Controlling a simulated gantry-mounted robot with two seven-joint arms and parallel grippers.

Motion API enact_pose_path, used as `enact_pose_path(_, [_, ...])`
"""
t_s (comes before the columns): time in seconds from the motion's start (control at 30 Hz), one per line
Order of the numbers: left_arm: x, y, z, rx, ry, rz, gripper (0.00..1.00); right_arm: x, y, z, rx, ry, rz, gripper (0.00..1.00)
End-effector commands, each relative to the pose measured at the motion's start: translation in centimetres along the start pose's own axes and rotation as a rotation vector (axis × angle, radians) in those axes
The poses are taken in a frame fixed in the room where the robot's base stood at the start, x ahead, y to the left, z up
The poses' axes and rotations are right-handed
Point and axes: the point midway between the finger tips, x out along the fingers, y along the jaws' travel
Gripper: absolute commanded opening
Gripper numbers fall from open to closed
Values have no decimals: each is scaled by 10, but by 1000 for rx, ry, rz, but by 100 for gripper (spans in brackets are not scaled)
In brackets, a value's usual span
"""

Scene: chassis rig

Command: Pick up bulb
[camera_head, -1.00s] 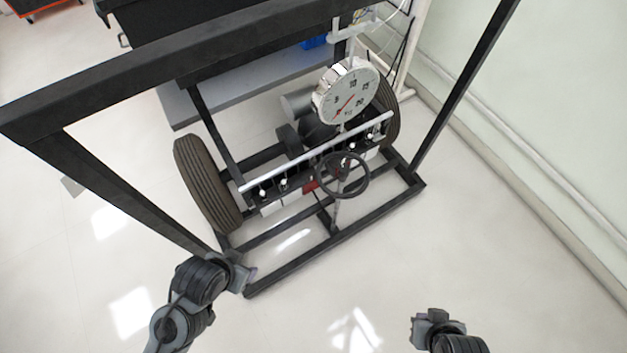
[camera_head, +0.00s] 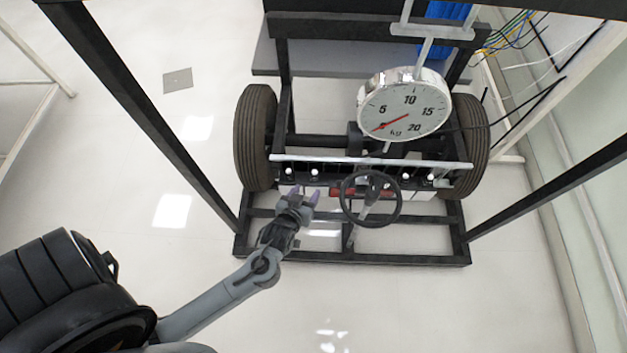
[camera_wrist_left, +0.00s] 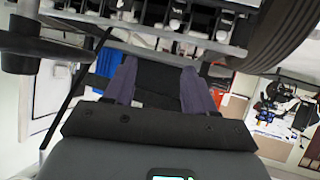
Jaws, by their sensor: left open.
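Several small white bulbs stand in dark sockets along the chassis bar. Two are left of the steering wheel, a left bulb (camera_head: 289,172) and a second bulb (camera_head: 314,172). Two more are on the right, one bulb (camera_head: 405,176) and another bulb (camera_head: 432,178). My left gripper (camera_head: 304,193) is open, its purple fingers just in front of and below the left pair in the head view. In the left wrist view the gripper (camera_wrist_left: 158,82) shows nothing between its fingers. Small white parts line the bar there, but I cannot tell which are bulbs. My right gripper is out of view.
The steering wheel (camera_head: 371,199) is right of my left gripper. A round dial scale (camera_head: 404,104) hangs above the bar. Tyres (camera_head: 255,137) flank the dark frame (camera_head: 352,259), and slanted dark posts stand at both sides. The floor in front is clear.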

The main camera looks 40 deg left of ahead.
Motion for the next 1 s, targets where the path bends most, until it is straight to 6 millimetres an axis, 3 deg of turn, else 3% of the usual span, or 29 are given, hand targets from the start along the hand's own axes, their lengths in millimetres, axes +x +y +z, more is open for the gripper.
enact_pose_path(0.03, [27, -5, 30, -19, 72, -46, 55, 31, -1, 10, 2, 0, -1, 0])
enact_pose_path(0.1, [48, -10, 48, -31, 186, -112, 55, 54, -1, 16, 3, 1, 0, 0])
enact_pose_path(0.23, [71, -11, 72, -23, 346, -202, 55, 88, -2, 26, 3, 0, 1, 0])
enact_pose_path(0.4, [84, -4, 89, 6, 463, -260, 55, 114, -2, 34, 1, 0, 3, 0])
enact_pose_path(0.57, [89, 1, 93, 24, 515, -281, 55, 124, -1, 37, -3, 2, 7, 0])
enact_pose_path(1.0, [129, -11, 69, 29, 525, -286, 55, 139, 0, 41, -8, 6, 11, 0])
